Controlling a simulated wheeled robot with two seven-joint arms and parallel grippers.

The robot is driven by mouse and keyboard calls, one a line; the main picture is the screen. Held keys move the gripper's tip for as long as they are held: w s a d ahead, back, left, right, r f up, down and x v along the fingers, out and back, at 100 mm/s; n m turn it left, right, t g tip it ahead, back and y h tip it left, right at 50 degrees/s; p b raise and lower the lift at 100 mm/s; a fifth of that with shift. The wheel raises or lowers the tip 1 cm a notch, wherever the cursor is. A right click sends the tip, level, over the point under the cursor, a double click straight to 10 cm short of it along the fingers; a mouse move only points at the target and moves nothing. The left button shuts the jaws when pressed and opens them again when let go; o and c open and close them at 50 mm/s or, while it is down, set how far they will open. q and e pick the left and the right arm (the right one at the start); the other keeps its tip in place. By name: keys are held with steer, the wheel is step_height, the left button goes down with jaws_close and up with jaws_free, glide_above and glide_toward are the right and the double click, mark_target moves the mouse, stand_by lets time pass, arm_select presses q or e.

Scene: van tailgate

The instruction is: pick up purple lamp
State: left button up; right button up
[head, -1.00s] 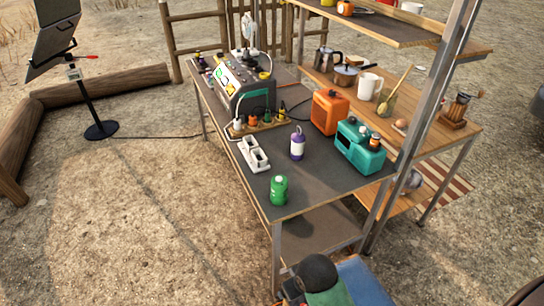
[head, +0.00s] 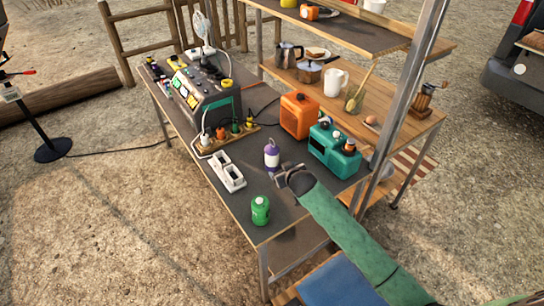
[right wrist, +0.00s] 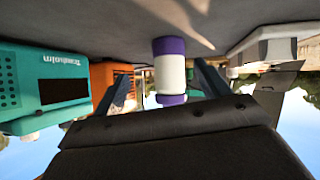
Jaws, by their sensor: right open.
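The purple lamp (head: 271,154), a small upright cylinder with a white middle and purple ends, stands on the dark tabletop (head: 240,205). My right gripper (head: 284,174) is just in front of it, low over the table. In the right wrist view, which is upside down, the lamp (right wrist: 171,70) shows between the two open fingers (right wrist: 210,80), beyond or between their tips; I cannot tell exactly how deep. The jaws are not closed on it. My left gripper is not in view.
A green bottle (head: 260,210) stands near the table's front corner. A white socket block (head: 228,178) lies left of the lamp. A teal radio (head: 334,150) and an orange box (head: 298,115) stand to the right.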

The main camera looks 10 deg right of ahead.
mark_target(275, 160)
steer(key=shift+w+a+f+t+y, duration=0.1)
steer(key=shift+w+a+t+y, duration=0.2)
steer(key=shift+w, duration=0.25)
steer(key=shift+w+a+m+t, duration=0.1)
steer(key=shift+w+m+t, duration=0.1)
steer(key=shift+m+t, duration=0.1)
steer(key=shift+w+a+r+t+y, duration=0.25)
steer(key=shift+a+r+t+y, duration=0.05)
steer(key=shift+r+y, duration=0.15)
steer(key=shift+w+m, duration=0.25)
steer(key=shift+m, duration=0.05)
steer(key=shift+p+x, duration=0.5)
steer(key=shift+x, duration=0.55)
steer(key=p+x, duration=0.2)
steer(key=x, duration=0.1)
steer(key=shift+w+r, duration=0.2)
steer(key=shift+w, duration=0.2)
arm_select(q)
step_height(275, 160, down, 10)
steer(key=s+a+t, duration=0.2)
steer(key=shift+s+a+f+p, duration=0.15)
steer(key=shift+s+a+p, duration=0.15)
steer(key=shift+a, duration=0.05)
arm_select(e)
steer(key=shift+x, duration=0.8)
steer(key=shift+s, duration=0.1)
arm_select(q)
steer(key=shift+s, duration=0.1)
arm_select(e)
steer(key=c, duration=1.2)
